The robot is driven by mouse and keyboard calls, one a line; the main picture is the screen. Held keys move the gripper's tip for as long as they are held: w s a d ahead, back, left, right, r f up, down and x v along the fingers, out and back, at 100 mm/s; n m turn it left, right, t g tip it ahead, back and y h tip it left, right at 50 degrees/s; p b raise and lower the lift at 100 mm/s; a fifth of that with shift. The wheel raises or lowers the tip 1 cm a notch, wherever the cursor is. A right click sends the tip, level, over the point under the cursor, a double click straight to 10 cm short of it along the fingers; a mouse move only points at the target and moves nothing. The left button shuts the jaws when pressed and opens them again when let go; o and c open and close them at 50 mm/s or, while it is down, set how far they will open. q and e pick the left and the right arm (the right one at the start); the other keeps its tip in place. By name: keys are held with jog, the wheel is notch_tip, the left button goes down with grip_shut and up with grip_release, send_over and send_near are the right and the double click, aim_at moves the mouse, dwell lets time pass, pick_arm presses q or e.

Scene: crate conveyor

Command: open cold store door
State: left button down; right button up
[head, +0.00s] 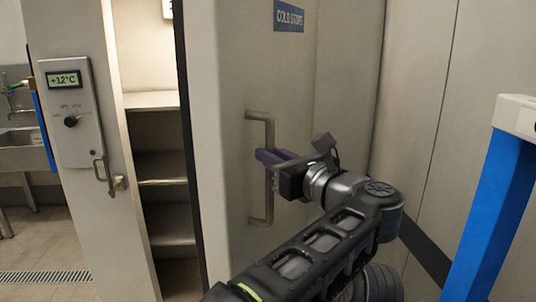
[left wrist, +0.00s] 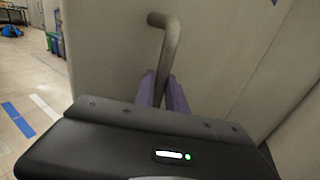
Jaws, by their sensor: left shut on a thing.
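The cold store door (head: 222,130) is pale, with a blue "COLD STORE" sign (head: 289,16). It stands ajar, and a gap with shelves shows to its left in the head view. Its vertical bar handle (head: 259,116) is metal. My left gripper (head: 268,158) has purple fingers and is shut on the handle near its middle. In the left wrist view, the handle (left wrist: 168,45) runs down between the two purple fingers (left wrist: 164,92). The handle's lower end is hidden there behind the gripper body. My right gripper is not in view.
A control panel (head: 71,112) reading +12°C and a small latch (head: 107,178) are on the frame left of the gap. Shelves (head: 160,140) show inside. A blue post (head: 490,215) stands at the right. A sink (head: 22,150) is at far left.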

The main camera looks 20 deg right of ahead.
pick_arm(q)
jog(key=shift+w+r, duration=0.1)
jog(key=shift+r, duration=0.2)
jog(key=c, duration=1.7)
grip_release()
jog(key=shift+o, duration=0.7)
jog(key=shift+w+d+f, duration=0.15)
jog(key=shift+w, duration=0.05)
jog(key=shift+o, duration=1)
jog(key=shift+s, duration=0.1)
jog(key=shift+f, duration=0.15)
jog(key=b+v, duration=0.2)
jog(key=v, duration=0.5)
jog(key=shift+s+b, duration=0.25)
jog(key=shift+b, duration=0.15)
